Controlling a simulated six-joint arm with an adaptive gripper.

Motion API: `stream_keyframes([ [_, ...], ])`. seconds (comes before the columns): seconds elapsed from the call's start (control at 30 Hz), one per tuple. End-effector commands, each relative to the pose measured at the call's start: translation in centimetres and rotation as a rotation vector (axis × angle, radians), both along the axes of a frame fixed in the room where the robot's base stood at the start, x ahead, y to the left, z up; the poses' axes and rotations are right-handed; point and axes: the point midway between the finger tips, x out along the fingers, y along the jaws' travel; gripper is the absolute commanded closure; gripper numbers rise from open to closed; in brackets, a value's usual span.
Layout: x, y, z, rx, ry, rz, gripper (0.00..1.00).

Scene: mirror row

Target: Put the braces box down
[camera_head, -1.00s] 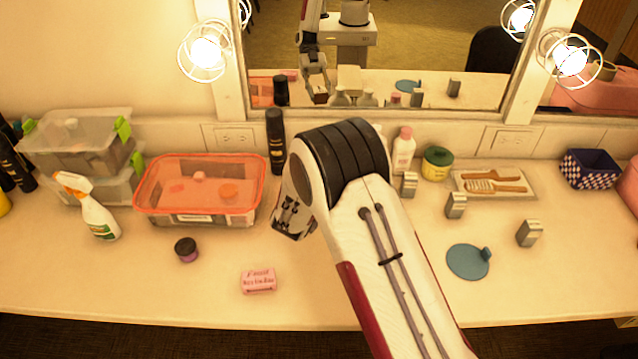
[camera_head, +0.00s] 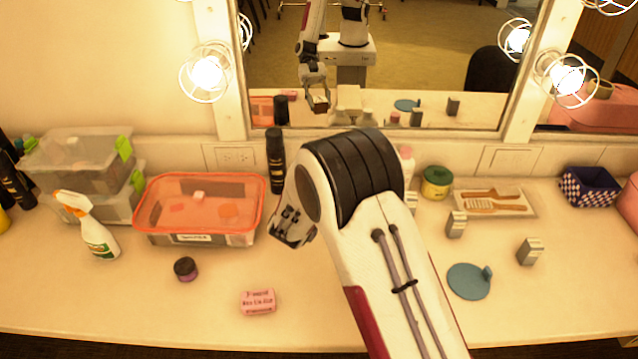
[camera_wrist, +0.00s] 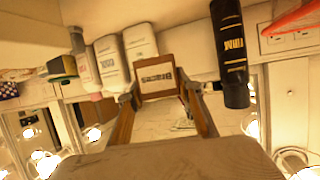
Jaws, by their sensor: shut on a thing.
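The braces box, a small brown-edged box with a pale face reading "Braces" (camera_wrist: 157,77), is in the wrist view between the fingers of my gripper (camera_wrist: 161,92). The fingers are shut on its two sides. In the head view my gripper (camera_head: 292,226) shows only in part, left of my arm, and the box is hidden there. The mirror reflection (camera_head: 318,103) shows the box in the fingers, seemingly above the counter (camera_head: 330,290). I cannot tell the exact height.
A black bottle (camera_head: 275,160) stands left of my gripper, with white bottles (camera_wrist: 110,60) nearby. A red-lidded bin (camera_head: 200,208), dark jar (camera_head: 185,268) and pink box (camera_head: 258,301) are left. Grey boxes (camera_head: 530,251) and a blue disc (camera_head: 468,281) are right. The front-middle counter is clear.

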Motion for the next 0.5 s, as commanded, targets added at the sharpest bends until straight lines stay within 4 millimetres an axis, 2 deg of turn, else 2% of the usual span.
stream_keyframes([
  [0.17,-0.1,0.3,0.0,-0.001,-0.001,0.004,0.88],
  [0.33,-0.4,1.9,0.8,0.002,-0.002,0.026,0.88],
  [0.5,-2.4,4.3,1.1,-0.002,0.0,0.077,0.88],
])
